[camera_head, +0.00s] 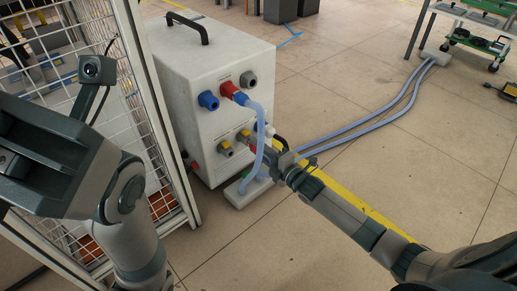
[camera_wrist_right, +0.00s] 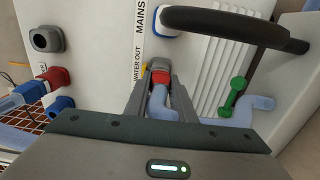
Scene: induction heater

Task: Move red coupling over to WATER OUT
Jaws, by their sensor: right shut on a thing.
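My right gripper (camera_head: 270,155) reaches the lower front of the white unit (camera_head: 175,75) in the camera_head view. In the camera_wrist_right view its fingers (camera_wrist_right: 160,88) are shut on a red coupling (camera_wrist_right: 160,76) with a pale blue hose (camera_wrist_right: 161,105). The coupling is at the panel beside the "WATER OUT" label (camera_wrist_right: 137,66); whether it is seated on a port is hidden.
A white mesh fence (camera_head: 150,100) stands close left of the unit. Pale blue hoses (camera_head: 370,115) run over the floor to a table at the back right. A black handle (camera_wrist_right: 240,25) is close to my right fingers. The floor at right is mostly clear.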

